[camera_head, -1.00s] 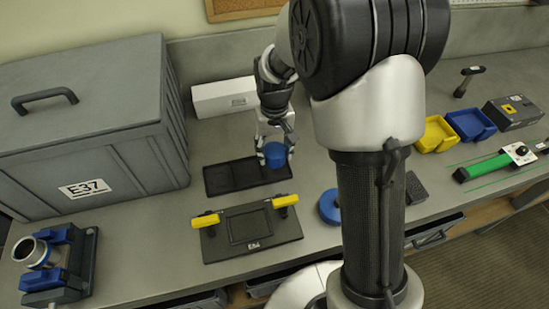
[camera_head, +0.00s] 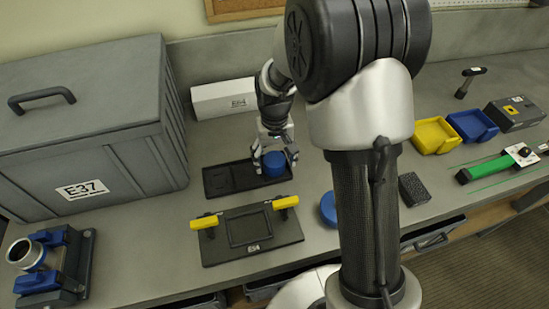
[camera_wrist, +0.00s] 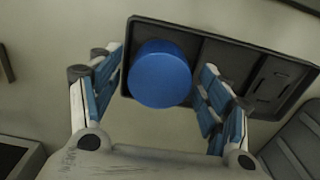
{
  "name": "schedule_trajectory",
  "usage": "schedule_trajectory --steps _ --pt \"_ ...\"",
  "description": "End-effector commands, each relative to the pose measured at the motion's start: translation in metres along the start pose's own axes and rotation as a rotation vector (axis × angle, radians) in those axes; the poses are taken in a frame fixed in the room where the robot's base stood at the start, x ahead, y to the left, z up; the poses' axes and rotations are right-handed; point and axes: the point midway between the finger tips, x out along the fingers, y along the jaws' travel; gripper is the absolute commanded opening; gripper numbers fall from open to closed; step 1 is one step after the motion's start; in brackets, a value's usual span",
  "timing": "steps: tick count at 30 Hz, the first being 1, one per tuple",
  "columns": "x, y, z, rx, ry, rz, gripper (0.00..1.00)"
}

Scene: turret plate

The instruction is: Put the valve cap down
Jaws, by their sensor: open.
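The valve cap is a blue cylinder (camera_head: 273,164) near the right end of a shallow black tray (camera_head: 217,186) on the bench. In the wrist view the blue cap (camera_wrist: 160,75) lies over the tray's end compartment, between my spread fingers. My gripper (camera_head: 274,154) is open around the cap, with gaps between the fingers and the cap in the wrist view (camera_wrist: 160,95). The cap appears to rest in the tray; its underside is hidden.
A black plate with yellow clamps (camera_head: 215,248) lies in front of the tray. Another blue round thing (camera_head: 328,208) is to its right, partly behind my arm. A large grey case (camera_head: 90,130) stands left and a white box (camera_head: 222,98) behind.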

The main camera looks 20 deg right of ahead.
Motion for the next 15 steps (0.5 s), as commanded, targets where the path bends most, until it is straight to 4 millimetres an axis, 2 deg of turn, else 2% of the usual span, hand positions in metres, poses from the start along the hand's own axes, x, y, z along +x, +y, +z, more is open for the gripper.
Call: schedule_trajectory --steps 8,11,15 --pt "-0.005 0.0 0.0 0.0 0.001 0.0 0.71" --pt "-0.017 0.0 -0.001 0.0 0.004 0.0 0.71" --pt "-0.046 0.0 -0.001 0.0 0.006 0.0 0.71"
